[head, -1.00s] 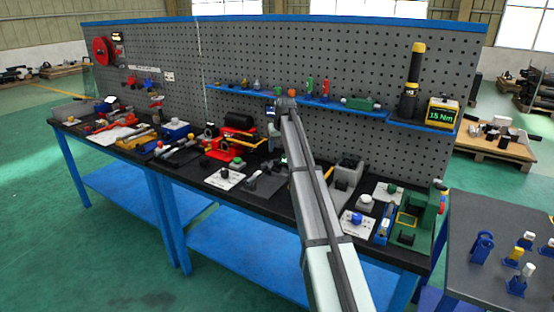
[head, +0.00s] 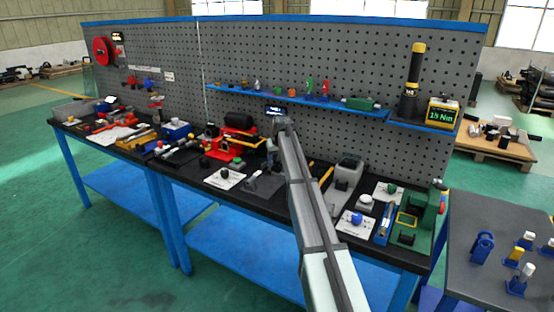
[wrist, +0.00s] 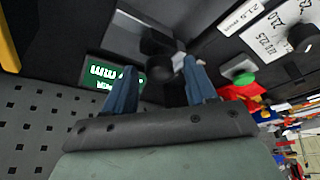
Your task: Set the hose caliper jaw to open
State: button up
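A dark fixture (wrist: 125,35) with a black round knob (wrist: 160,70) lies ahead of my gripper in the wrist view. A display with green-lit "mm" text (wrist: 115,74) sits beside it, so this looks like the hose caliper; its jaw is not clear.
A white plate with a black knob (head: 224,178) and a red machine (head: 230,148) are left of the gripper. A grey block (head: 345,175) stands to the right. The pegboard (head: 300,60) and the blue shelf (head: 345,110) are close behind. The bench is crowded.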

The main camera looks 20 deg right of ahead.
grip_shut()
dwell(0.3)
jog(key=shift+s+d, duration=0.95)
jog(key=shift+s, duration=0.1)
jog(key=shift+o, duration=0.4)
grip_release()
jog(key=v, duration=1.4)
jog(key=shift+f, duration=0.15)
